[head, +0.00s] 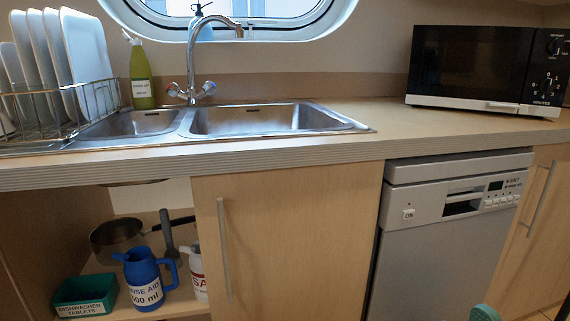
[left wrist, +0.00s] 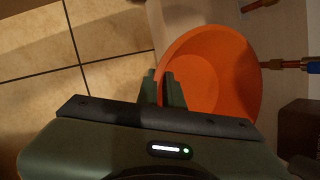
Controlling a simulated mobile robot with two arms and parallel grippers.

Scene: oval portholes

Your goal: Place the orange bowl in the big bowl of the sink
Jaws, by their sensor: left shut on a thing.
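The sink is set in the worktop in the head view. Its big bowl (head: 265,120) is the right-hand basin and looks empty; the small bowl (head: 135,124) is on its left. In the left wrist view my left gripper (left wrist: 163,78) is shut on the rim of the orange bowl (left wrist: 225,65). The bowl's open inside faces the camera, and its near left edge is between the green fingers. Neither the orange bowl nor my left gripper can be made out in the head view.
A tap (head: 192,60) rises behind the basins. A green bottle (head: 142,75) and a plate rack (head: 95,100) stand left; a microwave (head: 470,68) stands right. Worktop between sink and microwave is clear. Below is an open cupboard with a blue jug (head: 143,280). Tiled floor (left wrist: 90,40) shows below my wrist.

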